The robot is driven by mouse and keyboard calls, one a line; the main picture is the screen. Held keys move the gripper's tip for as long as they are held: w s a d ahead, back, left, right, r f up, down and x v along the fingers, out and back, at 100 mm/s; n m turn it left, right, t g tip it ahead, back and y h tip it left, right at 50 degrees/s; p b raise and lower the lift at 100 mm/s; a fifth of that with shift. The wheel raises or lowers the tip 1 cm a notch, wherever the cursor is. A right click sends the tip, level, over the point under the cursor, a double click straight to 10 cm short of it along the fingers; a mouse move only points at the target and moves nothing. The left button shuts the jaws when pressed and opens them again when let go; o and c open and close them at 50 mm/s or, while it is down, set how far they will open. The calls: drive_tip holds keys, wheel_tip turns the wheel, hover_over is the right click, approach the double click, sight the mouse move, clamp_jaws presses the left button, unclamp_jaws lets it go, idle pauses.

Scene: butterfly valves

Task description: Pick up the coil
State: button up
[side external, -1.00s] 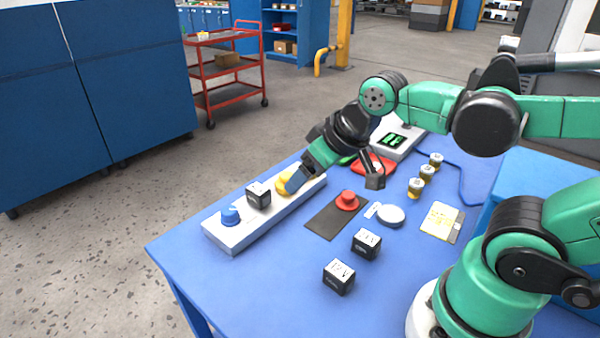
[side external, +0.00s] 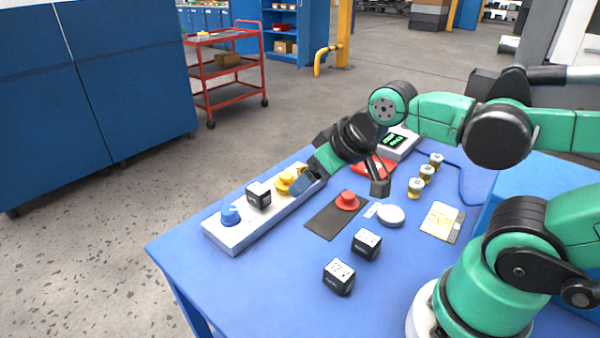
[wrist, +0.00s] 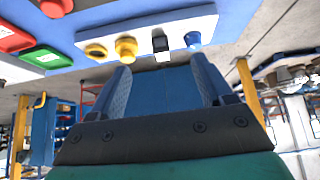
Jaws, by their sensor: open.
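Black cube-shaped parts with pale tops look like coils. One coil (side external: 259,195) sits on the white bar (side external: 238,240) between the blue knob (side external: 230,215) and the yellow knobs (side external: 287,180). Two more coils stand on the blue table, one (side external: 367,242) behind the other (side external: 339,276). My gripper (side external: 304,186) is open and empty, at the far end of the bar by the yellow knobs. In the wrist view the bar's coil (wrist: 160,44) shows beyond the open fingers (wrist: 161,62), apart from them.
A red button (side external: 347,200) on a dark plate, a white round disc (side external: 391,215), small yellow cylinders (side external: 427,173) and a yellow card (side external: 441,222) stand on the table. A red block (side external: 374,166) and a grey display box (side external: 398,143) are behind. The table's front is clear.

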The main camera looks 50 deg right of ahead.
drive_tip(key=shift+o, duration=0.5)
drive_tip(key=g, duration=0.7)
hover_over(258, 188)
drive_tip(key=f, duration=0.4)
drive_tip(key=shift+s, duration=0.2)
drive_tip(key=shift+w+f, duration=0.2)
drive_tip(key=shift+f, duration=2.9)
clamp_jaws()
